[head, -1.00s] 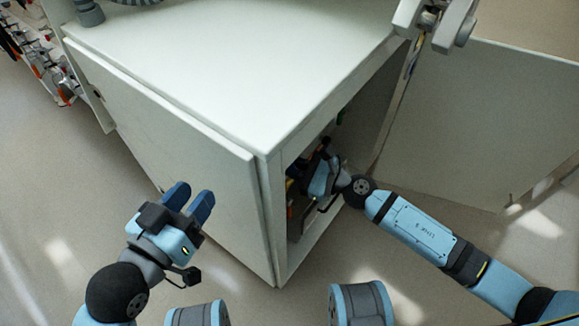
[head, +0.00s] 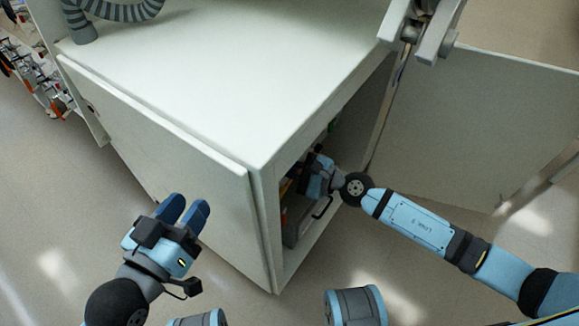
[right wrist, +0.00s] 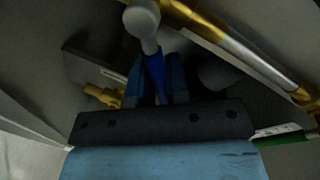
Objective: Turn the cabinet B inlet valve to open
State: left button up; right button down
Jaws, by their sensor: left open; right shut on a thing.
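The white cabinet (head: 185,85) stands open on its right side, and its inside is dark. My right arm reaches in through that opening. Its gripper (head: 306,172) is partly hidden inside in the head view. In the right wrist view my right gripper (right wrist: 157,88) is shut on a blue lever (right wrist: 154,68), which runs up to a grey rounded end (right wrist: 142,18) beside brass pipework (right wrist: 190,14). I take this lever to be the valve handle; no label is readable, and its exact angle is unclear. My left gripper (head: 184,210) is open and empty, outside the cabinet's front panel.
An open door panel (head: 480,125) stands to the right of the opening, behind my right arm. A ribbed hose (head: 125,10) lies on the cabinet top. A green-banded pipe (right wrist: 283,134) and a small brass fitting (right wrist: 101,95) flank my right gripper.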

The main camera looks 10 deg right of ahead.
jog(key=c, duration=1.1)
grip_release()
pick_arm(q)
jog(key=shift+f, duration=0.1)
pick_arm(e)
jog(key=shift+d, duration=0.1)
pick_arm(q)
jog(key=shift+w+a+f+m+b, duration=0.25)
jog(key=shift+f+m+b, duration=0.3)
jog(key=shift+b, duration=0.65)
pick_arm(e)
jog(key=shift+v, duration=6.85)
jog(key=shift+f, duration=0.1)
jog(key=shift+c, duration=0.6)
